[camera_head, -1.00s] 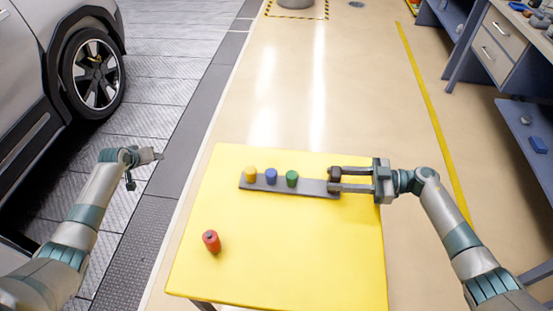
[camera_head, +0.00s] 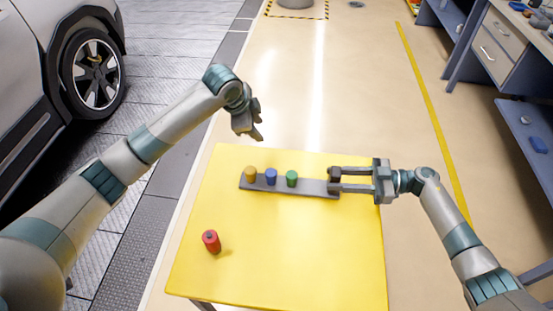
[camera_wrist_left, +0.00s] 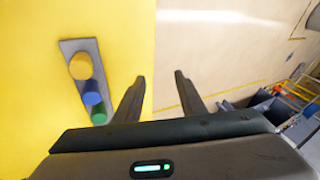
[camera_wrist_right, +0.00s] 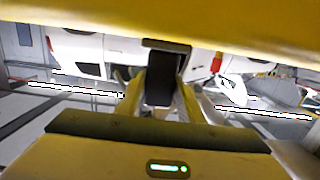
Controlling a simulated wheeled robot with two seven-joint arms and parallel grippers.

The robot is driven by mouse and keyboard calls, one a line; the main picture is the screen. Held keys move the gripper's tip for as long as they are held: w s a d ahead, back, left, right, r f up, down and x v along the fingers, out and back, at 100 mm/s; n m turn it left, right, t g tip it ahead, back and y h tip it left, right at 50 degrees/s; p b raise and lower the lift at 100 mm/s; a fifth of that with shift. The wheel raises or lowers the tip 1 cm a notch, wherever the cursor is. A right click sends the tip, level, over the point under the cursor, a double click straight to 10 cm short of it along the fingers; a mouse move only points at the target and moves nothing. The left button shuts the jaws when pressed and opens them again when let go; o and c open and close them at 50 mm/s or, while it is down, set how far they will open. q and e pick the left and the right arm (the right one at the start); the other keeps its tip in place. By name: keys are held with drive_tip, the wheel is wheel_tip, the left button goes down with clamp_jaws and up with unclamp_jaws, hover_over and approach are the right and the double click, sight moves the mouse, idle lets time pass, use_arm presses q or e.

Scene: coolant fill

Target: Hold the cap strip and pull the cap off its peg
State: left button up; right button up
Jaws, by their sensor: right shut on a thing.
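The grey cap strip (camera_head: 315,187) lies on the yellow table and carries a yellow cap (camera_head: 250,174), a blue cap (camera_head: 271,177) and a green cap (camera_head: 291,179). My right gripper (camera_head: 334,179) is shut on the dark block (camera_head: 335,172) at the strip's right end; that block also shows between its fingers in the right wrist view (camera_wrist_right: 161,80). My left gripper (camera_head: 259,122) is open and empty, above and beyond the strip's left part. The left wrist view shows the yellow cap (camera_wrist_left: 80,66) left of its fingers. The pegs are hidden under the caps.
A red cylinder (camera_head: 211,241) stands at the yellow table's (camera_head: 300,250) front left. The rest of the tabletop is bare. A car (camera_head: 60,50) is at the far left, and a blue-grey workbench (camera_head: 505,55) stands at the far right.

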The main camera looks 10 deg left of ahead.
use_arm(q)
drive_tip(key=s+d+r+m+y, duration=0.1)
drive_tip(key=s+d+r+m, duration=0.1)
drive_tip(key=s+d+m, duration=0.4)
drive_tip(key=m+y, duration=0.3)
drive_tip(key=m, duration=0.4)
approach(271, 173)
drive_tip(key=w+d+r, duration=0.1)
drive_tip(key=w, duration=0.1)
drive_tip(key=shift+s+a+r+m+g, duration=0.1)
drive_tip(key=shift+s+r+m+g, duration=0.1)
drive_tip(key=shift+s+m, duration=0.25)
drive_tip(key=shift+s+a+r+m+g, duration=0.1)
drive_tip(key=shift+s+m+g, duration=0.1)
drive_tip(key=shift+s+m, duration=0.2)
drive_tip(key=shift+f, duration=0.1)
drive_tip(key=shift+x, duration=5.9)
drive_tip(key=shift+a, duration=0.15)
